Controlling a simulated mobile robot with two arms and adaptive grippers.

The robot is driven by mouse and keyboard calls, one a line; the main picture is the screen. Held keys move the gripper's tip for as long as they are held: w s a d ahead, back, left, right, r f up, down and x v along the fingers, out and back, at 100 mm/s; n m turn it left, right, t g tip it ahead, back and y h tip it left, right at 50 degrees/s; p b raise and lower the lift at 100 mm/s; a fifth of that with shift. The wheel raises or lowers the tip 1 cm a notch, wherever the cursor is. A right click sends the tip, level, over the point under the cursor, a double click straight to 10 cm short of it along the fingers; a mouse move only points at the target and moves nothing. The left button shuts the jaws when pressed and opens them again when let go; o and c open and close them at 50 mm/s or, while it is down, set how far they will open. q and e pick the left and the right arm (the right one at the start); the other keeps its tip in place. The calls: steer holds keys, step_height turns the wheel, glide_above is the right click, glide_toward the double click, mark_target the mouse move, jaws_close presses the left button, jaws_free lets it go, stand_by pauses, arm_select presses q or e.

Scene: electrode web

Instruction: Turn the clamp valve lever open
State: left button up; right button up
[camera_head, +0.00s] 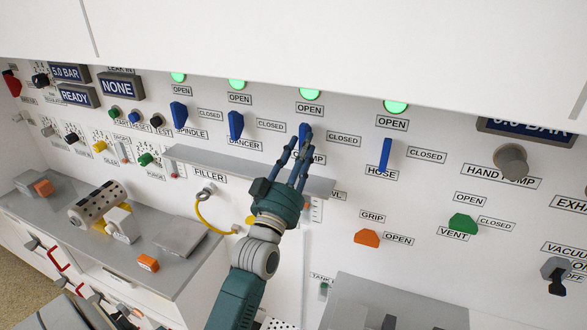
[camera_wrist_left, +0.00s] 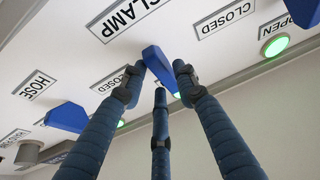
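The blue clamp lever (camera_head: 304,128) is on the white panel, below a lit green lamp (camera_head: 309,93) and an OPEN label (camera_head: 309,109). A CLOSED label (camera_head: 343,140) is to its right. My left gripper (camera_head: 299,145) reaches up to it, covering its lower part and some of the CLAMP label. In the left wrist view the lever (camera_wrist_left: 157,66) lies between the spread fingertips of my left gripper (camera_wrist_left: 158,78), two at its sides and one below. The fingers look open; whether any touches the lever I cannot tell. My right gripper is not in view.
The blue dancer lever (camera_head: 235,124) and hose lever (camera_head: 385,154) flank the clamp lever. A grey shelf (camera_head: 215,163) juts from the panel just below, close to my left gripper. The green vent knob (camera_head: 463,223) and orange grip knob (camera_head: 367,238) are lower right.

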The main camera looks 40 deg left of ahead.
arm_select(q)
steer(key=v, duration=0.9)
steer(key=shift+s, duration=0.3)
steer(key=shift+d+f, duration=0.1)
steer(key=shift+f, duration=0.1)
